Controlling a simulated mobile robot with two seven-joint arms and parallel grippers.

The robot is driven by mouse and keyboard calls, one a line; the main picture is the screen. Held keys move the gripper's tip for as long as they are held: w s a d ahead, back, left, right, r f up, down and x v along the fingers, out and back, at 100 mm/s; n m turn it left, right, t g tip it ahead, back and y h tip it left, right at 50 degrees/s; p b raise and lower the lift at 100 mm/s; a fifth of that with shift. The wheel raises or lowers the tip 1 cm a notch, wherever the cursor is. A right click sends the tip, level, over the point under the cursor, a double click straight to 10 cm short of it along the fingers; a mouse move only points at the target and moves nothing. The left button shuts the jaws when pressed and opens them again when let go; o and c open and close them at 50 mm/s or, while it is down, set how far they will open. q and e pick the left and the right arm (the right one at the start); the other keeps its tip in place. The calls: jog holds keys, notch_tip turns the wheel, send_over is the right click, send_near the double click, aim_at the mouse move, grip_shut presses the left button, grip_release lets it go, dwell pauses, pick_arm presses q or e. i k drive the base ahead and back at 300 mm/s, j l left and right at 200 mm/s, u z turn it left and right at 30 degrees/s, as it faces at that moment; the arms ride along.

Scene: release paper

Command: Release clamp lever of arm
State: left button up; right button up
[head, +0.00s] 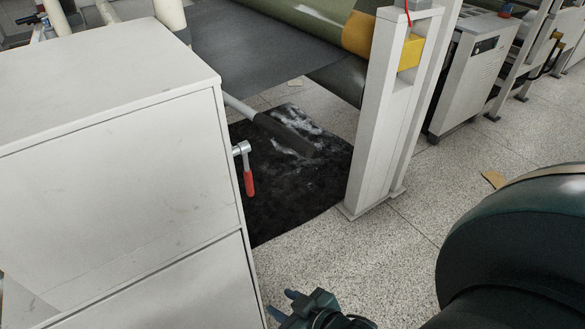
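The clamp lever (248,182) has a red grip that hangs down from a grey metal clamp head (241,149) at the right edge of the pale cabinet. Behind it, the arm (285,135), a pale rod with a dark grey end section, slopes down to the right above a black mat. My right gripper (283,303) is at the bottom edge, below and apart from the lever. Its two bluish fingertips are spaced apart with nothing visible between them. My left gripper is not in view.
The pale cabinet (105,150) fills the left side. A white upright post (380,125) stands right of the black mat (285,190). A large roll with grey sheet (250,45) spans above. Speckled floor (370,250) is open between the mat and my dark arm link at right.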

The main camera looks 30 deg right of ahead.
aim_at(244, 146)
jog(key=k+l+z, duration=0.1)
jog(key=l+z, duration=0.25)
jog(key=l+u, duration=0.2)
jog(key=i+l+u, duration=0.1)
jog(key=l+u, duration=0.25)
jog(key=i+l+u, duration=0.1)
jog(key=l+u, duration=0.55)
jog(key=l, duration=1.55)
jog(key=k+l, duration=0.1)
jog(key=l, duration=0.65)
jog(key=l+u, duration=0.1)
jog(key=l, duration=0.7)
